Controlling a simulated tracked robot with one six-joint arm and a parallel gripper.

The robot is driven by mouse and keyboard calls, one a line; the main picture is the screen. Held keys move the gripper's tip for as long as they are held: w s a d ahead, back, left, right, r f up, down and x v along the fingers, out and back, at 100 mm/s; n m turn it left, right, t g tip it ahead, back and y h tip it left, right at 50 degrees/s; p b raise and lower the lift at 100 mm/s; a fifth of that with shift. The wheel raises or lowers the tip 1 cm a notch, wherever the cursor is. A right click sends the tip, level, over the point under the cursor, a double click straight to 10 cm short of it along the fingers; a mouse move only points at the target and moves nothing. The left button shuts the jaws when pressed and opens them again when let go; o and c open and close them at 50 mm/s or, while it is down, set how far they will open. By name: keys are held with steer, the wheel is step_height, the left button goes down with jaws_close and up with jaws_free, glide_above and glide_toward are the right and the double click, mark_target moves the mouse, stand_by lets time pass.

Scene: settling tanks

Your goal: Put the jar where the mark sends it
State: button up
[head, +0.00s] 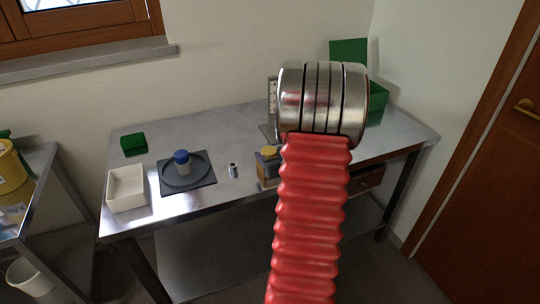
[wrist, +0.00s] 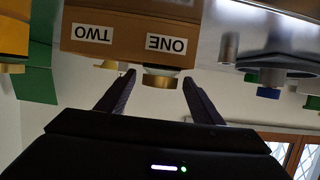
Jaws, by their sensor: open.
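In the head view my red arm hides the gripper and most of the box (head: 266,172).
A white tray (head: 127,188) stands at the table's front left, a green block (head: 133,142) behind it. A small cylinder (head: 233,171) stands right of the jar. A green box (head: 378,100) with a raised lid is at the back right.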

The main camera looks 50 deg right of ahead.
steer(key=shift+s+a+r, duration=0.15)
steer(key=shift+s+r, duration=0.1)
steer(key=shift+s, duration=0.15)
steer(key=v, duration=1.1)
steer(key=shift+a, duration=0.1)
stand_by(0.6)
steer(key=w+a+r+n+g, duration=0.1)
steer(key=w+a+r, duration=0.2)
steer(key=a, duration=0.3)
steer(key=w+a+r+g+y, duration=0.1)
steer(key=w+a+r, duration=0.1)
steer(key=a, duration=0.3)
steer(key=w+a+r+n+g, duration=0.1)
steer(key=w+a+r, duration=0.2)
steer(key=a, duration=0.3)
steer(key=s+a+r+n+g+y, duration=0.1)
steer(key=s+a+y, duration=0.1)
steer(key=a, duration=0.7)
steer(key=s+a+n+g+y, duration=0.1)
steer(key=s+a+y, duration=0.1)
steer(key=s+a, duration=0.3)
steer(key=s+a+r+n+g+y, duration=0.1)
steer(key=s+a, duration=0.3)
steer(key=a, duration=0.8)
steer(key=shift+s+a+r+n+y, duration=0.2)
steer(key=shift+a+r+n+y, duration=0.15)
steer(key=shift+n+y, duration=0.25)
